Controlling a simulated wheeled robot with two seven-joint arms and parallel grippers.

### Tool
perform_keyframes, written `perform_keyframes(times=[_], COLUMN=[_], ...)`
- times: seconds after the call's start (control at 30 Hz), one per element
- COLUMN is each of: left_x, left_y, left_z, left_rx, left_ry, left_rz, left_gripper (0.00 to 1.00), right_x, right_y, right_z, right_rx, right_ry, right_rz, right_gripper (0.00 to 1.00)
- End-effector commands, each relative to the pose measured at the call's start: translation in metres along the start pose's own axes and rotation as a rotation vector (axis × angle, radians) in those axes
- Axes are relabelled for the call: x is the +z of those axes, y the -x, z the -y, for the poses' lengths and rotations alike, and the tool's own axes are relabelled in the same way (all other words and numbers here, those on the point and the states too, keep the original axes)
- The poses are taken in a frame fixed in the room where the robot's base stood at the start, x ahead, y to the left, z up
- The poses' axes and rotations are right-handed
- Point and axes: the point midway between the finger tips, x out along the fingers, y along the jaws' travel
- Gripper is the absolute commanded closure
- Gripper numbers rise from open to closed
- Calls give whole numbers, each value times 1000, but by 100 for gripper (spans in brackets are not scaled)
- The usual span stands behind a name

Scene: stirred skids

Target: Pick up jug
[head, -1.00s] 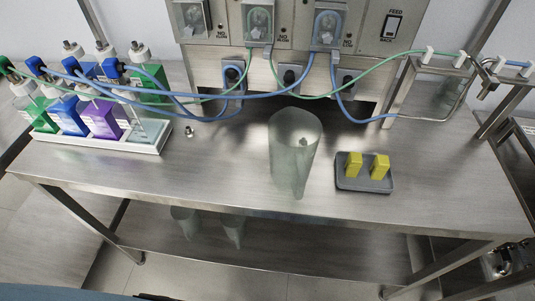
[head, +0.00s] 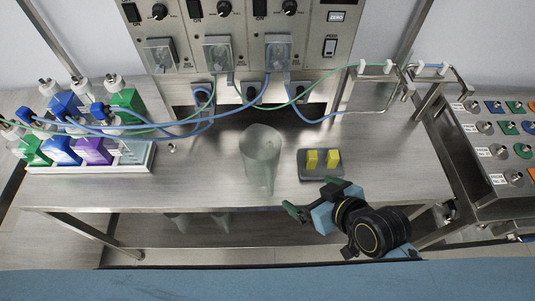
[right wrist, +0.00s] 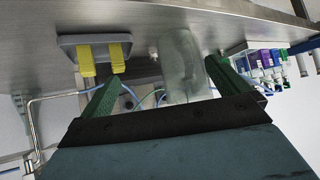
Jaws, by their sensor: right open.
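The jug (head: 262,155) is a translucent grey-green vessel standing upright on the steel table (head: 215,185), near its front edge. My right gripper (head: 308,198) is open and empty, in front of the table edge and to the right of the jug, its fingers pointing up and left. In the right wrist view the jug (right wrist: 182,65) shows beyond and between the two green fingers (right wrist: 160,85), apart from them. My left gripper is not in view.
A grey tray (head: 322,176) with two yellow blocks sits right of the jug, close to my right gripper. A rack of coloured bottles (head: 93,151) stands at left. Blue and green hoses (head: 230,112) run along the back below the control panel (head: 240,30). Table is clear between rack and jug.

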Motion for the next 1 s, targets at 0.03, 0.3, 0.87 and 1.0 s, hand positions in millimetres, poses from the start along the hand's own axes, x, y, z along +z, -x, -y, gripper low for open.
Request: perform_keyframes(times=[0.03,0.3,0.87,1.0], left_x=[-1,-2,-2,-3], left_y=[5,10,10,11], left_z=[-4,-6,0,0], left_rx=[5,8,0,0], left_ry=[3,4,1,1], left_rz=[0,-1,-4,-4], left_gripper=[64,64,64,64], right_x=[-27,-89,-112,-116], right_y=[4,9,-63,-75], right_z=[8,30,36,36], right_rx=[-24,-71,-71,-70], right_ry=[31,97,97,96], right_rz=[-87,-320,-321,-322], right_gripper=[0,0,0,0])
